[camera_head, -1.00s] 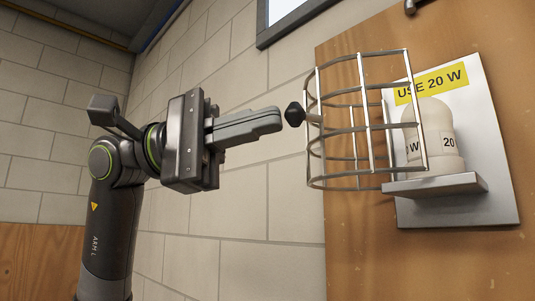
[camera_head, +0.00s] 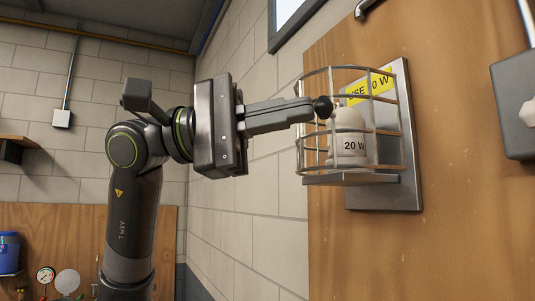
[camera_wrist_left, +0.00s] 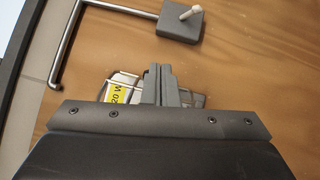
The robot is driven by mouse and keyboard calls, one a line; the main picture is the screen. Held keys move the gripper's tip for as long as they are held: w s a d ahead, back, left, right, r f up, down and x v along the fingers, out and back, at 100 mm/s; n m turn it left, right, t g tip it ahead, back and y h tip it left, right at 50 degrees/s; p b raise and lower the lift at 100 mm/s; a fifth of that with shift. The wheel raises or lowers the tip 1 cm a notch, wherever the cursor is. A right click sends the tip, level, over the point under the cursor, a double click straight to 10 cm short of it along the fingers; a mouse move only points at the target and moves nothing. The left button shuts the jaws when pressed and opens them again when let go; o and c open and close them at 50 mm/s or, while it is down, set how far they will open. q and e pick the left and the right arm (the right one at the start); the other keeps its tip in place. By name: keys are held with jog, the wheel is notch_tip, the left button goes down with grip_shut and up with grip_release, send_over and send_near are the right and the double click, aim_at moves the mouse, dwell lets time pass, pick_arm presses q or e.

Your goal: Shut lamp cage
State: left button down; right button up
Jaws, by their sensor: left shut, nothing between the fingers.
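A black knob (camera_head: 322,107) sits on the cage's front. My left gripper (camera_head: 312,110) is shut and empty, its tips at the knob, seemingly touching it. In the left wrist view the shut fingers (camera_wrist_left: 166,85) hide much of the cage; a bit of yellow label (camera_wrist_left: 118,92) shows beside them. My right gripper is out of view.
The wooden panel (camera_head: 460,230) is bare below the lamp. A grey box (camera_head: 515,100) with a pale knob is at the right; a similar box (camera_wrist_left: 181,24) and a bent metal rod (camera_wrist_left: 58,50) show in the left wrist view. A block wall (camera_head: 262,230) is behind my arm.

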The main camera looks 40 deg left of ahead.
pick_arm(q)
jog(key=shift+w+d, duration=0.15)
jog(key=shift+d, duration=0.95)
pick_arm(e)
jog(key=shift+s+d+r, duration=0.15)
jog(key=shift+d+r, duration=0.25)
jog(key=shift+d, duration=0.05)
